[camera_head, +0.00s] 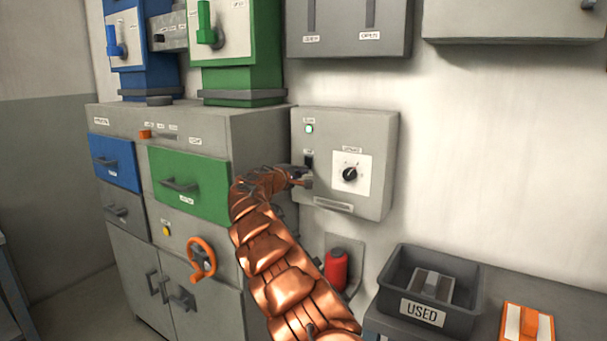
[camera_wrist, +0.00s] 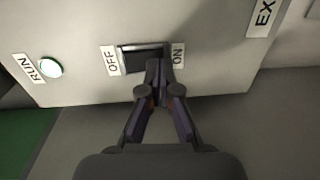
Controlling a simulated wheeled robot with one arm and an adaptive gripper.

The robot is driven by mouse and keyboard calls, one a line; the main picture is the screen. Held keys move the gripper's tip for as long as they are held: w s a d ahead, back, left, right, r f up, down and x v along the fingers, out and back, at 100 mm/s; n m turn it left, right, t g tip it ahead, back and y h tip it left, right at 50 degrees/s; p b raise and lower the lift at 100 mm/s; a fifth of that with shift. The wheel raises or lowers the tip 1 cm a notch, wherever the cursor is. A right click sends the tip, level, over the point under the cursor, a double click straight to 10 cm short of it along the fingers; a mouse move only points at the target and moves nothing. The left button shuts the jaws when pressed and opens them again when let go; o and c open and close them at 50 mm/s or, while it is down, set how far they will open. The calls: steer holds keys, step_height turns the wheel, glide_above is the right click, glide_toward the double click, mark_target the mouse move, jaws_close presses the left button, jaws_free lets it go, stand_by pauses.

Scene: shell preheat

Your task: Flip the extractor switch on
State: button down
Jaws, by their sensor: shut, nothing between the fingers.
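The extractor switch is a black rocker (camera_wrist: 142,58) on a grey wall box (camera_head: 378,122), between an OFF label (camera_wrist: 110,60) and an ON label (camera_wrist: 178,55). It shows as a small dark patch in the head view (camera_head: 308,160). My gripper (camera_wrist: 158,66) is shut and empty. Its fingertips are at the ON end of the rocker and cover part of it. I cannot tell whether they touch it or which way it is tipped. In the head view, my gripper (camera_head: 301,178) is in front of the box's left side.
A pale lamp (camera_wrist: 50,68) marked RUN is on the same box. A black dial (camera_head: 350,174) is right of the switch. The grey cabinet with a green drawer (camera_head: 189,184) stands to the left. Below are a red cylinder (camera_head: 336,270) and a bin marked USED (camera_head: 424,312).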

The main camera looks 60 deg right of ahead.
steer(key=a+f+b, duration=0.1)
steer(key=a+b, duration=0.2)
steer(key=a, duration=0.9)
steer(key=shift+s+a+f+b, duration=0.3)
steer(key=shift+s+a+b, duration=0.05)
steer(key=shift+b, duration=0.05)
stand_by(0.6)
steer(key=s+a+f+m+g+y, duration=0.25)
steer(key=s+a+m+y, duration=0.25)
steer(key=s+a, duration=0.8)
steer(key=s+a+f+n+y, duration=0.1)
steer(key=s+a+f+y, duration=0.45)
steer(key=a, duration=0.85)
steer(key=s+a+f+n+g+y, duration=0.1)
steer(key=s+a+f+n+y, duration=0.15)
steer(key=s+a+f, duration=0.85)
steer(key=s+a+f+n+y, duration=0.1)
steer(key=s+a+f+y, duration=0.35)
steer(key=a, duration=1.15)
steer(key=s+p+v, duration=0.3)
steer(key=p+v, duration=1)
steer(key=v, duration=0.1)
steer(key=shift+r+t, duration=0.25)
steer(key=shift+t, duration=0.1)
